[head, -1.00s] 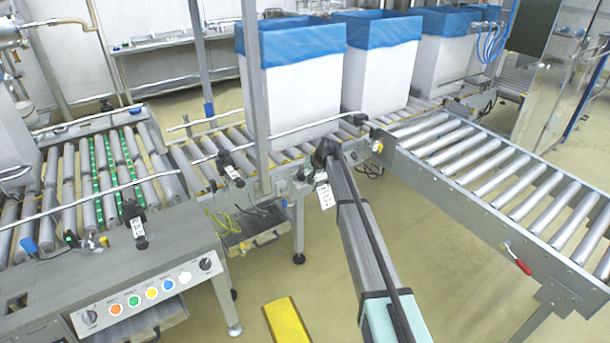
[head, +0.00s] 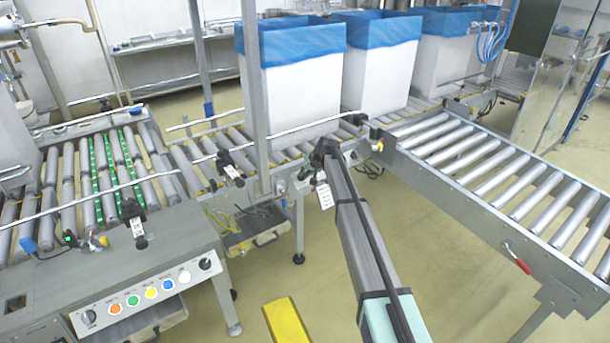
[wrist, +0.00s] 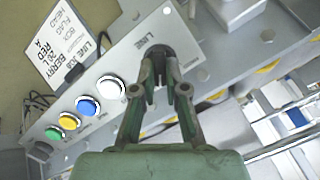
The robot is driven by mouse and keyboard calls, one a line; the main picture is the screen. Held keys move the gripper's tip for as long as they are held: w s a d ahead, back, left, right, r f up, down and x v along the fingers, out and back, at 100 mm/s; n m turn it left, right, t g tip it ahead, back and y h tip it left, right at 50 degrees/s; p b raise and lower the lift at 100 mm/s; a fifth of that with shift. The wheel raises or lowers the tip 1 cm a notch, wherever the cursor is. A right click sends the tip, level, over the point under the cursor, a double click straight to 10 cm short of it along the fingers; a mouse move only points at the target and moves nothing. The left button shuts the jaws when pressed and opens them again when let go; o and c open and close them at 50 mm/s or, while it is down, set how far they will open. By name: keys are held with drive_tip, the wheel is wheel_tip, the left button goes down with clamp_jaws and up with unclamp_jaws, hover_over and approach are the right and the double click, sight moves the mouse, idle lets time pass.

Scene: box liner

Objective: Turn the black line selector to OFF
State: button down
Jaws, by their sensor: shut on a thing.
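In the wrist view, the black line selector (wrist: 158,50) is a dark knob on a pale panel, near the printed word LINE. My gripper (wrist: 157,80) is shut on it, with one green finger on each side. The fingers cover much of the knob, so I cannot read its setting. In the head view, my arm reaches up to the conveyor's near side by the post. I cannot make out the fingers or the held knob there.
A white button (wrist: 111,88) and a blue button (wrist: 88,106) sit left of the knob. A printed card (wrist: 71,40) stands beside the panel. In the head view, white boxes with blue liners (head: 300,85) stand on rollers. Another view of buttons is on a control panel (head: 140,305) at lower left.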

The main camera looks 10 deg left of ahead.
drive_tip(key=n, duration=0.3)
drive_tip(key=n+h+b, duration=0.1)
drive_tip(key=n, duration=0.2)
drive_tip(key=shift+s+a+t, duration=0.1)
drive_tip(key=shift+a+t, duration=0.1)
drive_tip(key=shift+t, duration=0.1)
drive_tip(key=shift+n, duration=0.3)
drive_tip(key=c, duration=1.2)
unclamp_jaws()
drive_tip(key=shift+f, duration=0.1)
drive_tip(key=v, duration=1.2)
